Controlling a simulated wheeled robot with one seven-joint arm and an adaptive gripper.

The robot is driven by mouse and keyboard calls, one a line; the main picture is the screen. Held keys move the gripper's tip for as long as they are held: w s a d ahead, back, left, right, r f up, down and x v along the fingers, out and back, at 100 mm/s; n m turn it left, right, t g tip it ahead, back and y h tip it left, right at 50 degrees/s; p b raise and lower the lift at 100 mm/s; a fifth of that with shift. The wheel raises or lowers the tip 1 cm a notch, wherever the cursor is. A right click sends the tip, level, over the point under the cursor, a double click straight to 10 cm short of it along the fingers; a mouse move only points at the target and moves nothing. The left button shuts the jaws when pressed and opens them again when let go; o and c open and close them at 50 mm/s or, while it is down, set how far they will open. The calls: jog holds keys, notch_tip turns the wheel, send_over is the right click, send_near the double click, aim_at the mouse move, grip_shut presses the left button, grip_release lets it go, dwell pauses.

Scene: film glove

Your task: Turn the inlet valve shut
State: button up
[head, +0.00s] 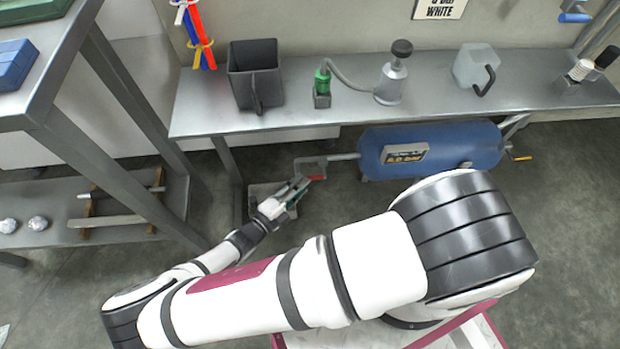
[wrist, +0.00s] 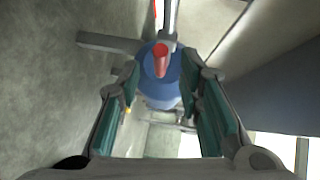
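The blue tank (head: 430,150) lies under the bench with a grey pipe (head: 343,157) out of its left end. A red valve handle (head: 317,177) is below that pipe's left end, just beyond my gripper (head: 300,184). In the wrist view the red handle (wrist: 161,62) points towards the camera, between and beyond the green-padded fingers of my gripper (wrist: 168,78). The fingers are open and apart, with nothing held. The tank (wrist: 160,85) shows behind the handle. Contact between fingers and handle cannot be told.
The metal bench (head: 350,108) is overhead, its leg (head: 229,170) left of my gripper. A black pitcher (head: 255,75), a sprayer (head: 391,80) and a grey jug (head: 474,68) stand on it. A low shelf (head: 60,236) is at left.

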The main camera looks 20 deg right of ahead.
aim_at(310, 178)
jog(key=shift+b+x, duration=0.55)
jog(key=shift+x, duration=2)
grip_shut()
